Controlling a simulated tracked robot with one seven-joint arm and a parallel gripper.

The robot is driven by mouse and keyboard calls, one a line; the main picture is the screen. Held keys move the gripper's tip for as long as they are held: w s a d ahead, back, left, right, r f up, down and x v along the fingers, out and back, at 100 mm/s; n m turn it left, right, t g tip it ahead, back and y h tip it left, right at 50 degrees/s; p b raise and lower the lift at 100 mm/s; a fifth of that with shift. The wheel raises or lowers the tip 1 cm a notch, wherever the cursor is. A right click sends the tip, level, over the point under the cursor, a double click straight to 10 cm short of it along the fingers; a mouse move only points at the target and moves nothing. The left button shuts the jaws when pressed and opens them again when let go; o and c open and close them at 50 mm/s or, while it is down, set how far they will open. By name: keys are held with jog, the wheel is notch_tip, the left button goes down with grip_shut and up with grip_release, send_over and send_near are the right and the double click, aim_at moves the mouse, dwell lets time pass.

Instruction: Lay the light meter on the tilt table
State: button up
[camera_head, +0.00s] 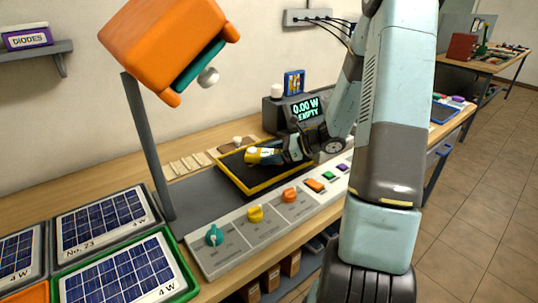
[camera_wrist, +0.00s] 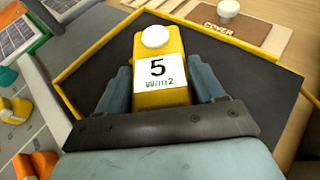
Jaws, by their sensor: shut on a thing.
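The light meter (camera_wrist: 158,98) is a yellow block with a white dome on one end and a white label reading "5 W/m2". It also shows in the head view (camera_head: 256,155), low over the table. My gripper (camera_wrist: 160,88) is shut on its two sides; in the head view my gripper (camera_head: 282,153) reaches in from the right. The tilt table (camera_head: 262,188) is a dark plate with a yellow rim, and its rim also shows in the wrist view (camera_wrist: 98,62). The meter is over the plate; whether it touches the plate I cannot tell.
An orange lamp (camera_head: 165,40) hangs on a grey post (camera_head: 150,150) at the left. A control panel (camera_head: 265,222) with coloured knobs runs along the front. A display (camera_head: 305,108) reads "0.00 W EMPTY". Solar panels (camera_head: 105,218) lie at the left. A "POWER" board (camera_wrist: 218,30) sits beyond the rim.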

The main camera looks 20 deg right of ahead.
jog(key=shift+f, duration=0.1)
jog(key=o, duration=1.1)
jog(key=shift+o, duration=0.2)
jog(key=v, duration=1.1)
jog(key=shift+s+d+r, duration=0.15)
jog(key=shift+d+r, duration=0.15)
jog(key=shift+r, duration=0.05)
jog(key=s+a+r+n+g+h, duration=0.5)
jog(key=s+a+r+n+h, duration=0.1)
jog(key=s+a+r+n, duration=0.5)
jog(key=s+a+r+n+t+h, duration=0.1)
jog(key=s+r+n+t+h, duration=0.3)
jog(key=s+n, duration=0.7)
notch_tip(320, 180, up, 5)
jog(key=shift+s+a+f+n+h, duration=0.15)
jog(key=shift+s+n+h, duration=0.2)
jog(key=shift+n+h, duration=0.55)
